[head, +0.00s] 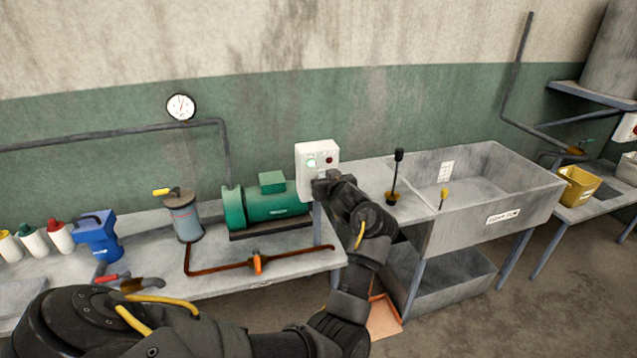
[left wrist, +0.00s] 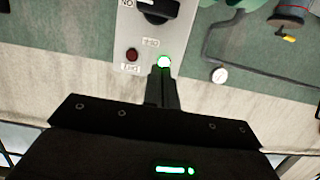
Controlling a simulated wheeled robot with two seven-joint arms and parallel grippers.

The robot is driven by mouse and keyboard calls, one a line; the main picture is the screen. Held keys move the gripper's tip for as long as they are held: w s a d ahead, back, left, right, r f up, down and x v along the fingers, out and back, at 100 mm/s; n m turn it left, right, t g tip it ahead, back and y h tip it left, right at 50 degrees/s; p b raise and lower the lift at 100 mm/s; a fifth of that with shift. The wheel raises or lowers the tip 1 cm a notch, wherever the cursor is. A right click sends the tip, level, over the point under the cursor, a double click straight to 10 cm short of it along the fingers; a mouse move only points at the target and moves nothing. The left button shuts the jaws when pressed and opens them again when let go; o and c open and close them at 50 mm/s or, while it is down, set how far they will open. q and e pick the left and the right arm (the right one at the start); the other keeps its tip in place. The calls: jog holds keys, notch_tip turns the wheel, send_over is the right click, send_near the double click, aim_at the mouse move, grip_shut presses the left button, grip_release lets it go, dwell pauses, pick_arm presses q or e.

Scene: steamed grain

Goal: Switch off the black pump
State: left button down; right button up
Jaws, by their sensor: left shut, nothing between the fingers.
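A white switch box (head: 312,150) stands against the wall at the middle in the head view, with a lit green lamp and a dark red one. The left wrist view shows its panel (left wrist: 128,35) upside down, with a black rotary switch (left wrist: 155,10), the red lamp (left wrist: 132,55) and the glowing green lamp (left wrist: 164,62). My left gripper (head: 322,180) is shut and empty, in front of the box's lower part; its fingertips (left wrist: 162,72) lie close by the green lamp. Contact cannot be told. A green pump (head: 265,203) sits left of the box. I see no black pump.
A grey sink (head: 475,210) and a black-knobbed lever (head: 396,175) stand right of my arm. A rusty pipe with an orange valve (head: 257,264) runs along the bench front. A grey canister (head: 184,217), blue container (head: 97,235) and bottles (head: 60,238) stand left.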

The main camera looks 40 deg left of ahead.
pick_arm(q)
jog(key=p+x, duration=0.1)
jog(key=x, duration=0.4)
jog(key=shift+w+a, duration=0.15)
jog(key=shift+a, duration=0.25)
notch_tip(320, 180, down, 3)
jog(key=shift+w+f+p, duration=0.1)
jog(key=shift+p, duration=0.55)
jog(key=shift+f, duration=0.55)
jog(key=shift+a, duration=0.1)
